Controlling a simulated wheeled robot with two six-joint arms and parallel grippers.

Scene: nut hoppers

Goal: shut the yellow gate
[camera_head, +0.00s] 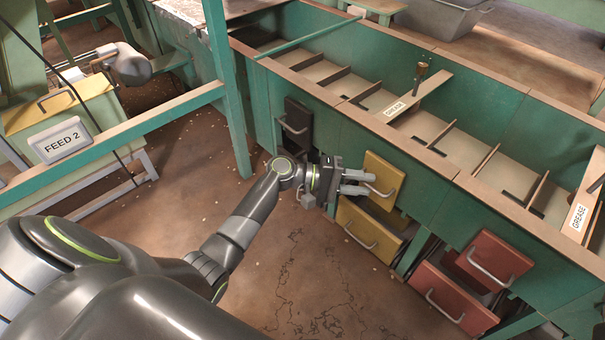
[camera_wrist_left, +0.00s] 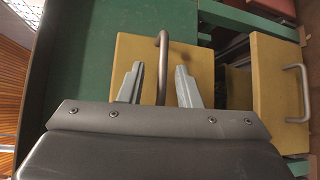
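An upper yellow panel (camera_head: 384,181) with a bar handle is on the side of the green hopper bench; I take it as the gate. In the left wrist view the yellow panel (camera_wrist_left: 196,69) fills the middle, and its metal handle (camera_wrist_left: 163,60) stands between my fingers. My left gripper (camera_head: 369,183) is open in front of this panel, with fingertips at the handle. In the wrist view, the gripper (camera_wrist_left: 160,82) has a finger on either side of the bar, with gaps. A second yellow panel (camera_head: 362,232) with its own handle sits lower.
A black panel (camera_head: 297,125) is left along the bench, and red panels (camera_head: 494,258) are right. The long trough (camera_head: 440,125) above has dividers and labels. A green post (camera_head: 228,90) and rail stand left, by a FEED 2 box (camera_head: 62,112). Floor in front is open.

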